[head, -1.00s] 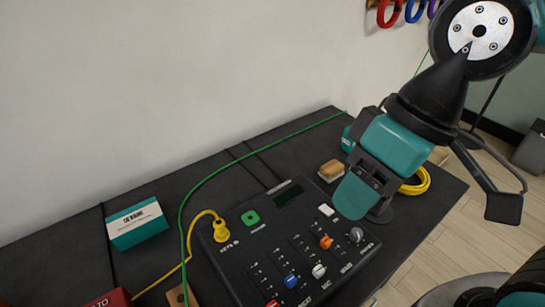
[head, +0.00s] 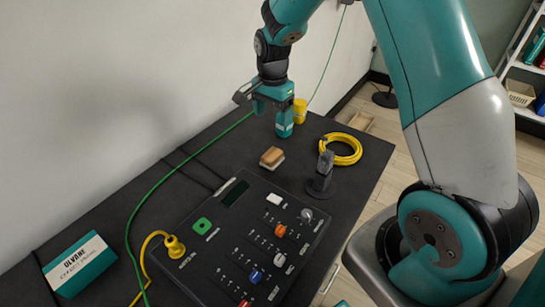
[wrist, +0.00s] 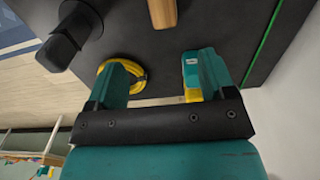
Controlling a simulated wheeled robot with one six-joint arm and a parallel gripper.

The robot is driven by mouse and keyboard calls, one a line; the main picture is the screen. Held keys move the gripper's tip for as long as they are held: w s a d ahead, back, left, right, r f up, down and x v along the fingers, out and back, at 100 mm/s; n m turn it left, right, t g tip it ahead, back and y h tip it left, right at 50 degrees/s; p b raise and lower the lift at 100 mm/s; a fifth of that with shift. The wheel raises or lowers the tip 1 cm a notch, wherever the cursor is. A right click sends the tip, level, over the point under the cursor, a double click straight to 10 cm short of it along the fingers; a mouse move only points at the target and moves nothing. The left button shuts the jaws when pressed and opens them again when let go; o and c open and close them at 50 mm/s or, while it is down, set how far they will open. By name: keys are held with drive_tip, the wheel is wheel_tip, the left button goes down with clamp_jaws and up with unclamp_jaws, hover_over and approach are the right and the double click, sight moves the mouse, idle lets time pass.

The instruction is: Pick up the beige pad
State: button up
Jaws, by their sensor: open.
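The beige pad (head: 271,157) is a small block with a tan top and a paler base, lying on the dark bench just beyond the control panel. In the wrist view a tan block (wrist: 162,12), apparently the same pad, is cut off by the top edge. My gripper (head: 270,103) is over the far part of the bench, beyond the pad and apart from it. In the wrist view my gripper (wrist: 165,65) has its two teal fingers spread, with nothing held between them.
The control panel (head: 235,240) with knobs lies nearer. A yellow cable coil (head: 341,149) and a dark upright stand (head: 322,172) are right of the pad. A yellow cylinder (head: 300,111) stands by my gripper. A green cable (head: 165,178) runs along the wall side.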

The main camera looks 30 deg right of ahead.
hover_over(272, 153)
drive_tip(key=f, duration=1)
drive_tip(key=shift+s+a+p, duration=0.1)
drive_tip(key=shift+s+p, duration=0.25)
drive_tip(key=shift+p, duration=0.05)
drive_tip(key=shift+w+f+p, duration=0.15)
drive_tip(key=shift+f+p, duration=0.15)
drive_tip(key=shift+f, duration=1.1)
drive_tip(key=shift+w+f+p, duration=0.15)
drive_tip(key=shift+f+p, duration=0.1)
drive_tip(key=shift+f, duration=1.1)
drive_tip(key=c, duration=1)
